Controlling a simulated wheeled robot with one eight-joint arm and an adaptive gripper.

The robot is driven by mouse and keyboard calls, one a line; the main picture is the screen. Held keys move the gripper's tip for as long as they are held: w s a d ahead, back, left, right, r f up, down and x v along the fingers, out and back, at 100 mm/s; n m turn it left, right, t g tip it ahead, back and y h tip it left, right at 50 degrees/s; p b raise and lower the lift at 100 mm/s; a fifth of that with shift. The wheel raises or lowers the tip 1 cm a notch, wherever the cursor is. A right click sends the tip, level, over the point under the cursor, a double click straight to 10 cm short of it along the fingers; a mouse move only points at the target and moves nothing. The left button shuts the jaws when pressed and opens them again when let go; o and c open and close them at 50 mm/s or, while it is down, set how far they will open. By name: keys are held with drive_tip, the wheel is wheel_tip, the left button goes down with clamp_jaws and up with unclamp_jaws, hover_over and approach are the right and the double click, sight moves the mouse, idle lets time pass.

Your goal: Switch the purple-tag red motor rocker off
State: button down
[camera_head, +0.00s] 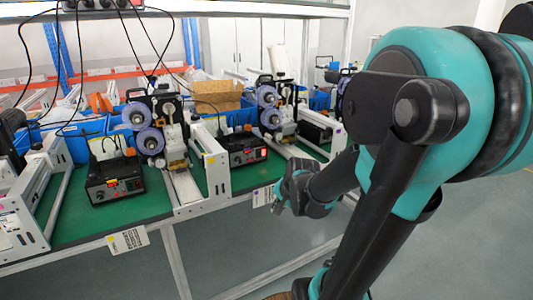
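A white tag with a purple mark (263,195) hangs on the bench's front edge, at the second station. Behind it stands a black control box (240,146) with a small red rocker (263,153) at the right of its front; its on or off position is too small to tell. A similar black box (113,178) with small red parts stands at the left station, above a yellow-marked tag (128,240). My gripper (283,200) is in front of the bench edge, just right of the purple-marked tag and apart from the red rocker. Whether its fingers are open cannot be made out.
Coder machines with purple-blue reels (137,115) stand behind the boxes. White frames (207,165) divide the green bench top (75,225) into stations. A shelf with hanging black cables is above. Grey floor (240,250) lies free in front. My arm covers much of the right side.

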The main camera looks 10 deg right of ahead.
drive_tip(key=w+d+r+m+t, duration=0.1)
drive_tip(key=w+d+r+m, duration=0.1)
drive_tip(key=w+m, duration=0.5)
drive_tip(key=w+d+r+m+t+y, duration=0.1)
drive_tip(key=w+d+r+m+t, duration=0.1)
drive_tip(key=w+m, duration=0.6)
drive_tip(key=w+d+r+m+t, duration=0.1)
drive_tip(key=w+d+r+m, duration=0.2)
drive_tip(key=w+m, duration=0.4)
drive_tip(key=shift+w+d+r+y, duration=0.3)
drive_tip(key=shift+w+r+y, duration=0.1)
drive_tip(key=shift+w+r, duration=0.6)
drive_tip(key=shift+w+f, duration=0.15)
approach(264, 153)
wheel_tip(264, 153, down, 4)
drive_tip(key=shift+a+f, duration=0.1)
drive_tip(key=shift+f, duration=0.05)
drive_tip(key=w, duration=0.1)
drive_tip(key=w+a, duration=0.1)
drive_tip(key=w, duration=0.1)
drive_tip(key=shift+w+a, duration=0.2)
drive_tip(key=shift+w, duration=0.4)
